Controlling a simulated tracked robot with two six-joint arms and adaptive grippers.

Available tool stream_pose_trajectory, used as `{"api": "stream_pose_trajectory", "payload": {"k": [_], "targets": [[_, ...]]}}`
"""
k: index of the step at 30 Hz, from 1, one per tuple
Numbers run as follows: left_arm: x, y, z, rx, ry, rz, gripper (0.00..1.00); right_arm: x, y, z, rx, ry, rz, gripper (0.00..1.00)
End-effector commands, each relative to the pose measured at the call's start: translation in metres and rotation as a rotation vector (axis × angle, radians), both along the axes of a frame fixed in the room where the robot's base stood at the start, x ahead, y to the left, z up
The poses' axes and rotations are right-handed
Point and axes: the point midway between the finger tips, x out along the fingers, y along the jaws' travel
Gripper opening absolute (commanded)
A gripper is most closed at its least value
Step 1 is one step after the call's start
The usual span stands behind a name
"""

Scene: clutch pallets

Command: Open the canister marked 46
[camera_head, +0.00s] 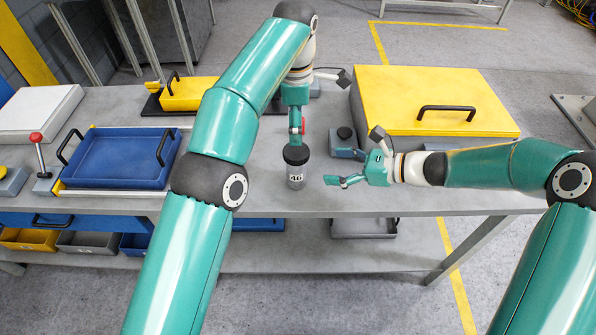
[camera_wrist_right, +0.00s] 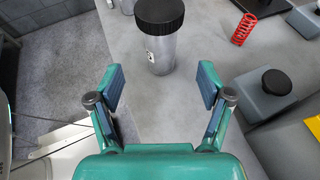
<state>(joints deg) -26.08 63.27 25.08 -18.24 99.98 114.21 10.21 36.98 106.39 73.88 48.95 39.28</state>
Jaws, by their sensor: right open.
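The grey canister marked 46 (camera_head: 296,178) stands upright near the front edge of the table, with a black ribbed lid (camera_head: 296,154) on it. In the right wrist view the canister (camera_wrist_right: 162,52) stands beyond my fingers, its lid (camera_wrist_right: 160,14) at the top edge. My right gripper (camera_head: 335,181) is open and empty, just right of the canister and apart from it; its fingers (camera_wrist_right: 162,86) spread either side of the canister's line. My left gripper (camera_head: 295,138) points down at the lid from above. Its fingertips are unclear, and I cannot tell whether it touches.
A yellow lidded case (camera_head: 430,95) fills the back right. A blue tray (camera_head: 120,157) lies left. Bare table shows around the canister.

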Motion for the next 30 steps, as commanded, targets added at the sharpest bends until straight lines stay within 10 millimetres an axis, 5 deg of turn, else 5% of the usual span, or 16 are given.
{"api": "stream_pose_trajectory", "payload": {"k": [15, 30], "targets": [[-0.001, 0.002, -0.001, 0.001, 0.003, 0.002, 0.85, 0.034, 0.084, -0.038, -0.001, 0.000, 0.005, 0.79], [-0.001, 0.002, -0.002, 0.002, 0.004, 0.002, 0.85, 0.040, 0.099, -0.044, -0.001, 0.001, 0.003, 0.79]]}}
